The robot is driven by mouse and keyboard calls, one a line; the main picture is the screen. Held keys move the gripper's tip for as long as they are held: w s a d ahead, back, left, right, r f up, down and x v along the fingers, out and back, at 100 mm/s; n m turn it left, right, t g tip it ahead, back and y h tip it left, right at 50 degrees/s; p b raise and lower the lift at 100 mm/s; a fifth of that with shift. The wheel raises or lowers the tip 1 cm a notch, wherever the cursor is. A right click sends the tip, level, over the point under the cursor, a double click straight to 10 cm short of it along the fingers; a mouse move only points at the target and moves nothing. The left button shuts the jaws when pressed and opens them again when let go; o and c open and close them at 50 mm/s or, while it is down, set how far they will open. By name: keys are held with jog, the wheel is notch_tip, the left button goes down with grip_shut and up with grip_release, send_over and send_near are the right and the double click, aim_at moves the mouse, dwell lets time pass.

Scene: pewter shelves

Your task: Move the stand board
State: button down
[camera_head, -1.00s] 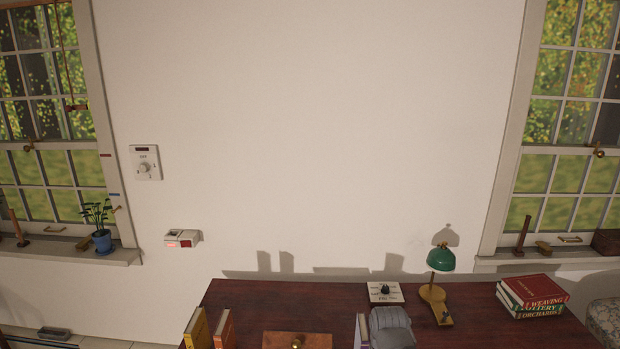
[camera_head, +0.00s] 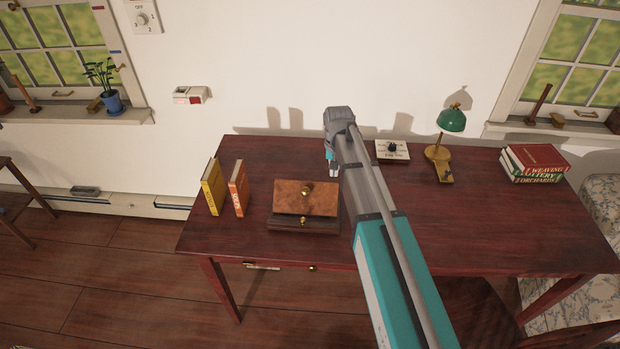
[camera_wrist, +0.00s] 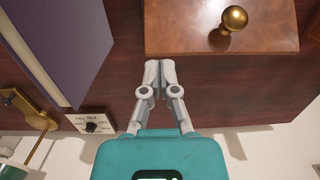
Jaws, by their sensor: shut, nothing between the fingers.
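A brown wooden board (camera_head: 306,197) with a brass knob lies on top of a darker wooden box or stand (camera_head: 300,224) on the desk; it is the likeliest stand board. It also shows at the upper right of the wrist view (camera_wrist: 180,38), with its brass knob (camera_wrist: 234,18). My gripper (camera_head: 334,174) is over the desk, just behind and right of the board in the head view. In the wrist view, its fingertips (camera_wrist: 160,64) are together and empty beside the board's edge. I cannot tell whether they touch it.
A yellow book (camera_head: 212,187) and an orange book (camera_head: 238,188) stand left of the board. A purple book (camera_wrist: 50,35) stands near my gripper. A white dial box (camera_head: 392,151), a green lamp (camera_head: 451,120) and stacked books (camera_head: 534,162) are to the right on the desk (camera_head: 480,220).

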aim_at(305, 198)
jog(key=w+a, duration=0.7)
jog(key=w, duration=0.1)
jog(key=shift+a+f, duration=0.2)
jog(key=shift+a, duration=0.15)
jog(key=shift+f, duration=0.1)
jog(key=f+b, duration=0.6)
jog(key=b, duration=0.1)
jog(key=s+f+b, duration=0.1)
jog(key=f+b, duration=0.2)
jog(key=shift+s+f, duration=0.1)
jog(key=shift+f, duration=0.3)
jog(key=shift+s+a+r+p, duration=0.1)
jog(key=shift+s+r+p, duration=1.25)
jog(key=shift+r, duration=0.1)
jog(key=shift+s+r, duration=0.1)
jog(key=shift+s, duration=0.05)
